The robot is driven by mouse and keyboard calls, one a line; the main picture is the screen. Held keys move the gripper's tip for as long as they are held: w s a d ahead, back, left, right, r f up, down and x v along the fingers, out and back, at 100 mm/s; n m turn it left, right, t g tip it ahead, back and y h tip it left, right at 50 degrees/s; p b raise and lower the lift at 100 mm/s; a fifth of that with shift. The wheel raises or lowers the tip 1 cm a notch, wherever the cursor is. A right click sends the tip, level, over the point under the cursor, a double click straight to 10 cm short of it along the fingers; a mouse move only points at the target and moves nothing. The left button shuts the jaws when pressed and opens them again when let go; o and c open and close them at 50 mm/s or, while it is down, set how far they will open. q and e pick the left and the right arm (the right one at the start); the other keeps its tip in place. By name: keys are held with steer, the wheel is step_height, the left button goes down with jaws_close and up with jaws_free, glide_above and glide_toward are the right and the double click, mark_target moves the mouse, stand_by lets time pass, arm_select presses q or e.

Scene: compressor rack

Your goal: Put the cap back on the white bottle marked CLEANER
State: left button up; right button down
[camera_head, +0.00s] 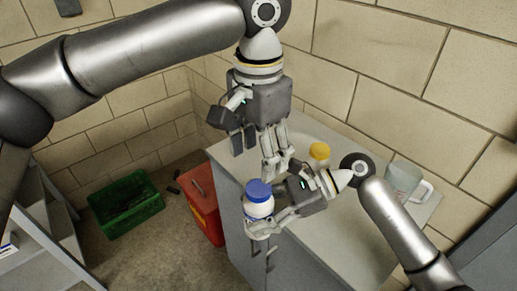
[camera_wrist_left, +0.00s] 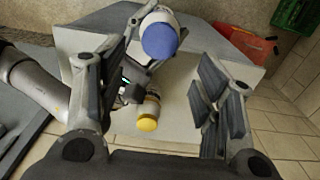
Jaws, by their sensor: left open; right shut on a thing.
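A white bottle (camera_head: 259,208) with a blue cap (camera_head: 258,189) on its top is held upright over the cabinet's front edge. No marking on it is readable. My right gripper (camera_head: 262,229) is shut around the bottle's body. My left gripper (camera_head: 273,165) is open, pointing down, just above and slightly right of the cap in the head view. In the left wrist view the blue cap (camera_wrist_left: 160,41) shows beyond the open fingers, toward the top, with nothing between the pads. Whether the cap is seated or only resting cannot be told.
A yellow-capped container (camera_head: 319,152) and a clear jug (camera_head: 403,180) stand on the grey cabinet top (camera_head: 345,225). A red box (camera_head: 203,204) and a green crate (camera_head: 126,204) sit on the floor to the left. Brick walls are behind.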

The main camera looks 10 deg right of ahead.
mark_target(259, 187)
arm_select(q)
steer(key=shift+f, duration=0.1)
steer(key=shift+f, duration=3.9)
steer(key=shift+c, duration=0.2)
steer(key=c, duration=1)
steer(key=m, duration=0.5)
steer(key=o, duration=1.1)
